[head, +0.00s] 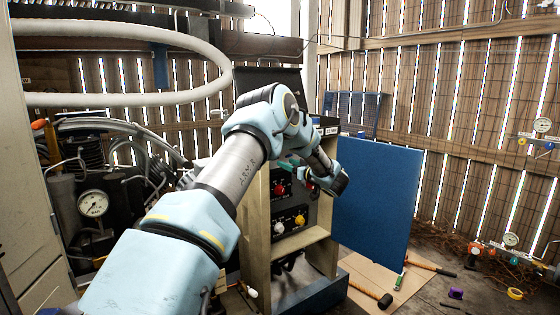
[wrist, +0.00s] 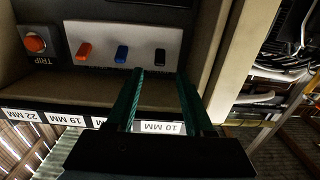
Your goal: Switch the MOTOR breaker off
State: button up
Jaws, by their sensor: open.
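In the wrist view a pale switch panel (wrist: 118,50) carries three small switches in a row: an orange-red one (wrist: 84,50), a blue one (wrist: 122,54) and a black one (wrist: 160,56). No MOTOR label is readable, so I cannot tell which switch is the MOTOR breaker. My gripper (wrist: 160,72) is open, its two green fingers apart and empty. Its fingertips are close to the panel's edge, one on each side of the black switch in the picture; contact cannot be told. In the head view my gripper (head: 288,163) reaches into the front of the cabinet (head: 257,215).
A red TRIP button (wrist: 34,44) sits left of the switches. A strip with size labels (wrist: 160,127) runs beneath them. A blue panel (head: 378,200) stands right; a mallet (head: 384,300) lies on the floor.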

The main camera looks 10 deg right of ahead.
jog(key=shift+p+x, duration=0.35)
jog(key=shift+x, duration=2.4)
jog(key=shift+c, duration=0.4)
grip_shut()
